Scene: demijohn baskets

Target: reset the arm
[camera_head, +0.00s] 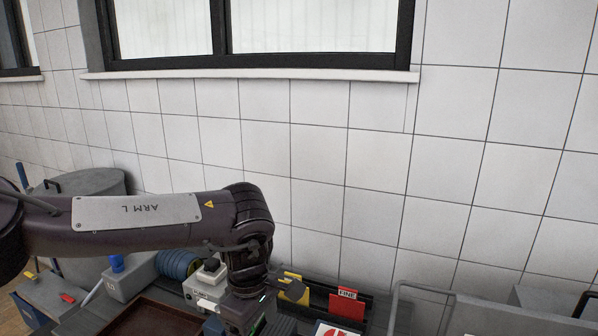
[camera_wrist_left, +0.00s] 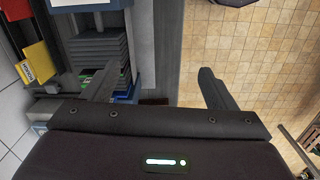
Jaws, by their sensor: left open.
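My left arm, marked "ARM L", comes in from the left in the head view and bends down at its wrist over the bench. My left gripper shows in the left wrist view (camera_wrist_left: 158,82), with its two dark fingers wide apart and nothing between them. The left finger is in front of the bench items and the right finger is in front of the tiled floor. In the head view the fingers are not clearly visible. My right gripper is in neither view.
A red card box (camera_head: 347,304), a yellow piece (camera_head: 292,286) and a blue ribbed roll (camera_head: 178,264) stand on the bench. A large grey drum (camera_head: 90,184) is at the left. A white tiled wall (camera_head: 340,150) with a window is behind. Tiled floor (camera_wrist_left: 260,60) lies beside the bench.

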